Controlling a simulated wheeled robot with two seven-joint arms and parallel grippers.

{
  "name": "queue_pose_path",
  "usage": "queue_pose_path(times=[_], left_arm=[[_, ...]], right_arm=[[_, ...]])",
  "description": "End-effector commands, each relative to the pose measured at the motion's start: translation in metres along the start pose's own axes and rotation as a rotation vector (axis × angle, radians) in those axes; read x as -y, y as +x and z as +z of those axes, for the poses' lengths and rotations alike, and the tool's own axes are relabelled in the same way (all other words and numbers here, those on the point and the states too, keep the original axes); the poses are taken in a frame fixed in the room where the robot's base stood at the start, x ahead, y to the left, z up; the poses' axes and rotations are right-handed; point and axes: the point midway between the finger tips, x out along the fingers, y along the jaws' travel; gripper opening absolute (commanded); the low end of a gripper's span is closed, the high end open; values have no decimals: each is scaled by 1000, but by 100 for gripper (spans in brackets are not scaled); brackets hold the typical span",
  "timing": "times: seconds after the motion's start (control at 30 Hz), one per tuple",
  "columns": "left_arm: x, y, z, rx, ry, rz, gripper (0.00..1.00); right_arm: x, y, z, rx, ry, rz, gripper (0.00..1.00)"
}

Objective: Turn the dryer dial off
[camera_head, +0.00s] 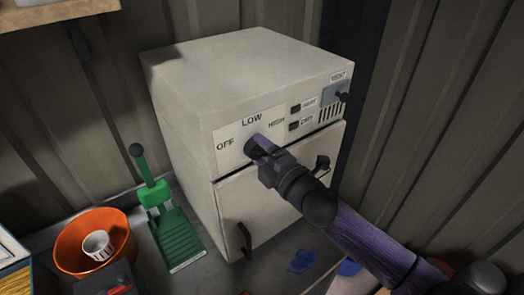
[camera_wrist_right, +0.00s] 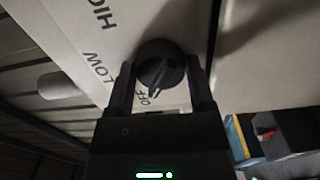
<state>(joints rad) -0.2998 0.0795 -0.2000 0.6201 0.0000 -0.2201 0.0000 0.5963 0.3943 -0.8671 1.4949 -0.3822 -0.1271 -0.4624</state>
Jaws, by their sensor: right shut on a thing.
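The dryer (camera_head: 240,75) is a cream box with a front panel lettered OFF, LOW and HIGH around a black round dial (camera_head: 250,149). My right gripper (camera_head: 262,150) reaches in from the lower right and is shut on the dial. In the right wrist view the dial (camera_wrist_right: 160,66) sits between the two fingers of my gripper (camera_wrist_right: 160,85). Its ridge slants down toward the OFF lettering, which is partly hidden between the fingers. My arm hides part of the dryer's lower front. My left gripper is not in view.
The lower door has a black handle (camera_head: 244,240). A green tool (camera_head: 178,235), an orange bowl (camera_head: 80,258) with a white cup (camera_head: 98,245) and blue scraps (camera_head: 302,261) lie on the bench.

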Motion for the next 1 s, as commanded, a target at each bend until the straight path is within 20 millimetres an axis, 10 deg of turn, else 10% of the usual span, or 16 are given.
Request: queue_pose_path(times=[0.67,0.7,0.83,1.0], left_arm=[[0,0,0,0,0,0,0],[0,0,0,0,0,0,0],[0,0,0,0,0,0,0],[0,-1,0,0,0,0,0]], right_arm=[[1,0,0,0,-60,-3,10],[2,0,0,0,-60,-3,71],[1,0,0,0,-59,-3,98],[1,0,0,0,-59,-1,100]])
